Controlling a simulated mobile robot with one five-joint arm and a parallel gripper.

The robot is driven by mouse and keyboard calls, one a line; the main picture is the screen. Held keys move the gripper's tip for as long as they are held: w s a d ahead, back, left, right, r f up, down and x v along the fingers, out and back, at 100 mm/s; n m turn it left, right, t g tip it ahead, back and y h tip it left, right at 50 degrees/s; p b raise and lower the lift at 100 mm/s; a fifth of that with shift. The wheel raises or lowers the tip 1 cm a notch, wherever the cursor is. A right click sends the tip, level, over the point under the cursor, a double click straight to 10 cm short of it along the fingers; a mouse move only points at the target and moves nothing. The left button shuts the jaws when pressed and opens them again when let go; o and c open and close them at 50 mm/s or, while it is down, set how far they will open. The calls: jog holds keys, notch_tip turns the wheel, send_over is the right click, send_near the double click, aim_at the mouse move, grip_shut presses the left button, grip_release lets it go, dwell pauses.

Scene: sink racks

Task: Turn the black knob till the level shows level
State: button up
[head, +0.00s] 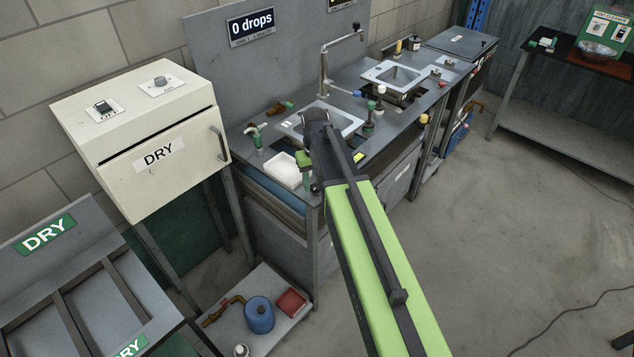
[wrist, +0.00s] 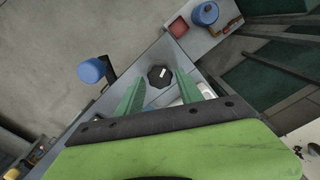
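The black knob (wrist: 160,76) has a lobed rim and a short white mark, and sits at the corner of the grey bench in the wrist view. My gripper (wrist: 159,83) is open, with one green finger on each side of the knob as seen from the wrist. I cannot tell whether the fingers touch it or are still above it. In the head view my gripper (head: 305,168) is at the near corner of the bench, partly hidden by my arm.
The sink bench (head: 375,140) carries a sink, a tap, a white tray (head: 284,171) and several small fittings around my gripper. A white DRY box (head: 140,145) stands to the left. Below, a low shelf holds a blue container (head: 260,315) and a red tray (head: 292,302).

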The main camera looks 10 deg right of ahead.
jog(key=shift+o, duration=0.7)
jog(key=shift+s, duration=0.1)
jog(key=shift+r, duration=0.1)
notch_tip(320, 180, up, 17)
jog(key=p, duration=1.7)
jog(key=b, duration=1)
send_over(316, 188)
jog(key=s, duration=0.6)
notch_tip(316, 188, down, 10)
jog(key=s+f+m+b, duration=0.1)
jog(key=s, duration=0.7)
jog(key=shift+d+f+b, duration=0.2)
jog(key=shift+f+b, duration=0.1)
jog(key=shift+f, duration=0.1)
